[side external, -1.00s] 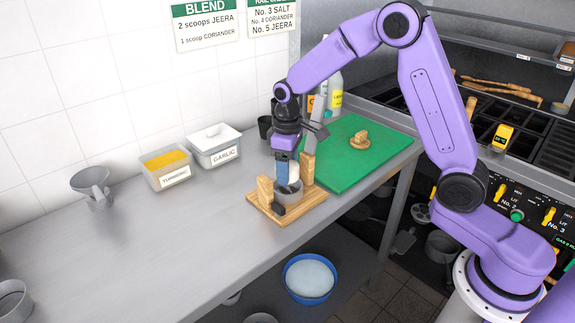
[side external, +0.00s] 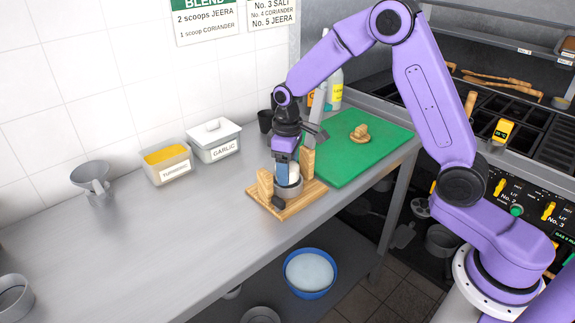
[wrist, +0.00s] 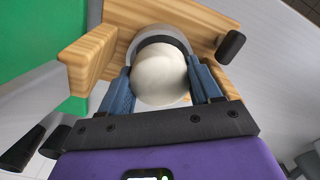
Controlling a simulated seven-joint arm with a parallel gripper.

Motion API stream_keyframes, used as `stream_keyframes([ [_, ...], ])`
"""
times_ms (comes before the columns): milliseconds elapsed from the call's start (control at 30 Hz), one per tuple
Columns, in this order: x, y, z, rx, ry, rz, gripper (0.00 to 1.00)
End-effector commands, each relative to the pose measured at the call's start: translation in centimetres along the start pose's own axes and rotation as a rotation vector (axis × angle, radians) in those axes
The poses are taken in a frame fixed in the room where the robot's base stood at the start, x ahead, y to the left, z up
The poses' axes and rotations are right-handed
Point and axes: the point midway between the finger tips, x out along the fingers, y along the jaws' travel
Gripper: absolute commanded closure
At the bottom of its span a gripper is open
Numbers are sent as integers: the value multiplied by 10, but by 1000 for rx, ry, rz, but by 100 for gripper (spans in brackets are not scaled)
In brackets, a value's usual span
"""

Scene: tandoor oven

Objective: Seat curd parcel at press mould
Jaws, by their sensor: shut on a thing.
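The curd parcel (wrist: 160,80) is a round white lump between the two blue fingers of my gripper (wrist: 163,88) in the wrist view. In the side view my gripper (side external: 287,172) points down over the press mould (side external: 289,187), a grey ring on a wooden base (side external: 304,202) with two wooden uprights. My gripper is shut on the parcel. The mould's grey rim (wrist: 160,41) curves around the parcel's far side in the wrist view. The parcel's underside is hidden, so I cannot tell whether it touches the mould's floor.
A green board (side external: 375,155) with a small wooden press piece (side external: 360,134) lies right of the mould. The counter (side external: 170,235) left of the mould is clear.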

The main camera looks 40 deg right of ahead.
Motion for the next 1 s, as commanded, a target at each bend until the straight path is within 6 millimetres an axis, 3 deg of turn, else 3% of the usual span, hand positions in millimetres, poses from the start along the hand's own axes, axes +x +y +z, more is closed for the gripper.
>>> stream_keyframes([
  [500, 9, 0, 0, 0, 1, 0, 73],
  [1000, -4, 0, -1, 0, 2, 1, 73],
])
